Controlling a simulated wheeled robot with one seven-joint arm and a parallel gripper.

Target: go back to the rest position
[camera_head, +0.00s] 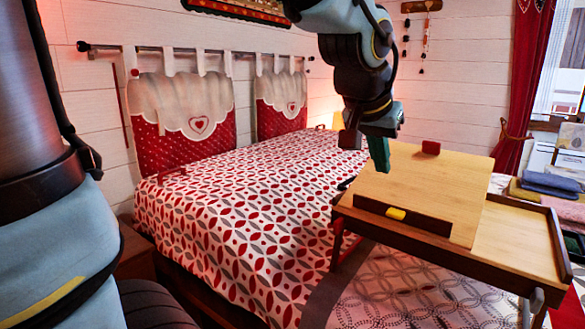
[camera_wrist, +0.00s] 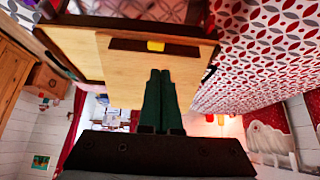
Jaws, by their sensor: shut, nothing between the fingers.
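My gripper (camera_head: 379,153) hangs from my arm above the left side of the wooden tray table (camera_head: 430,190) in the head view. Its green fingers are together, with nothing between them. In the wrist view my gripper (camera_wrist: 160,75) points over the tilted board of the table (camera_wrist: 125,75), and its fingers are side by side. Whether the fingertips touch the board cannot be told.
A yellow block (camera_head: 396,213) rests by the dark ledge of the board, and a red block (camera_head: 431,147) is at its upper edge. The bed (camera_head: 250,210) fills the left and middle. Folded towels (camera_head: 550,184) lie at the right. Open air surrounds my arm above the bed.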

